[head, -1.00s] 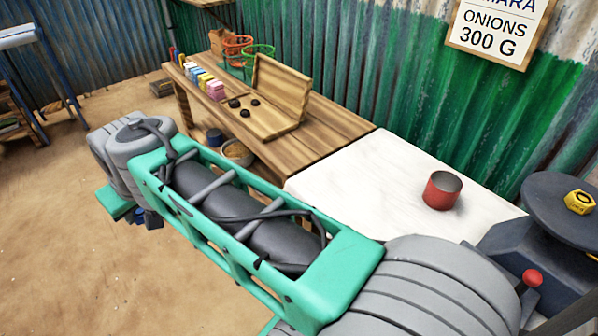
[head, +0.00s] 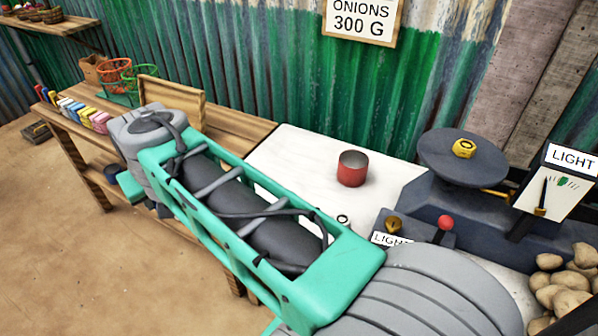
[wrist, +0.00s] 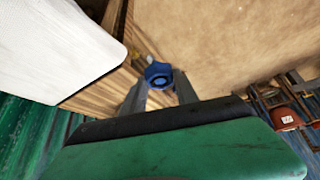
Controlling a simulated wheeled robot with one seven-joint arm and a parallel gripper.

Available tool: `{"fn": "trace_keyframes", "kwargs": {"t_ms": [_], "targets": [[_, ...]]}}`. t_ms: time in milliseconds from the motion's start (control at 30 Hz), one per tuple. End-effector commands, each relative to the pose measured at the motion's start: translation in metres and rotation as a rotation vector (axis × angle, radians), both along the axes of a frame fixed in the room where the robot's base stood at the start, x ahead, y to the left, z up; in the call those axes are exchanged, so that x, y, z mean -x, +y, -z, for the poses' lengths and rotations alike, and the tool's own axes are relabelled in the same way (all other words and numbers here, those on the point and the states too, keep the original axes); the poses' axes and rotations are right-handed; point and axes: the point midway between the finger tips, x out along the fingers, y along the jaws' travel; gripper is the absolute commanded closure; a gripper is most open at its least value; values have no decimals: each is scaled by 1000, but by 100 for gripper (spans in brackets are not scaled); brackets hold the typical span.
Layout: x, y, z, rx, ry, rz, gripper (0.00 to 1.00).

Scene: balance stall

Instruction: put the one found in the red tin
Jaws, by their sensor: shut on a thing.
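The red tin (head: 352,168) stands upright on the white counter top (head: 290,155) in the head view; its open top faces up and I cannot see to its bottom. In the wrist view my gripper (wrist: 160,88) is shut on a small blue nut-shaped piece (wrist: 158,72) with a hole in it, held between the fingertips. Below it in that view are the wooden bench and the sandy floor. In the head view my arm hides the gripper and the blue piece. The tin does not show in the wrist view.
A dark scale pan (head: 435,165) holds a yellow nut (head: 464,148), right of the tin. A "LIGHT" dial (head: 553,195), a red knob (head: 445,222) and potatoes (head: 565,285) stand near. A wooden board (head: 172,100) and coloured blocks (head: 85,115) are on the left bench.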

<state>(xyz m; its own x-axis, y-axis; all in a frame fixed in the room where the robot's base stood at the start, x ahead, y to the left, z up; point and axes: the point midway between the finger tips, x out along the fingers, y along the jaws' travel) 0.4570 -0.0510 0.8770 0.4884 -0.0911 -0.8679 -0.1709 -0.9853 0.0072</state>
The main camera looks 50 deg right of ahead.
Motion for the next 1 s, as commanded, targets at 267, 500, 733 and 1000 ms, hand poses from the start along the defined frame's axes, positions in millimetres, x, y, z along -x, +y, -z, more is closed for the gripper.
{"fn": "trace_keyframes", "kwargs": {"t_ms": [267, 500, 733, 1000], "targets": [[51, -151, -35, 9, 3, 523, 100], [150, -257, -65, 4, -1, 1021, 100], [205, -290, -75, -3, -5, 1249, 100], [212, -347, -47, -4, 0, 1270, 100]]}}
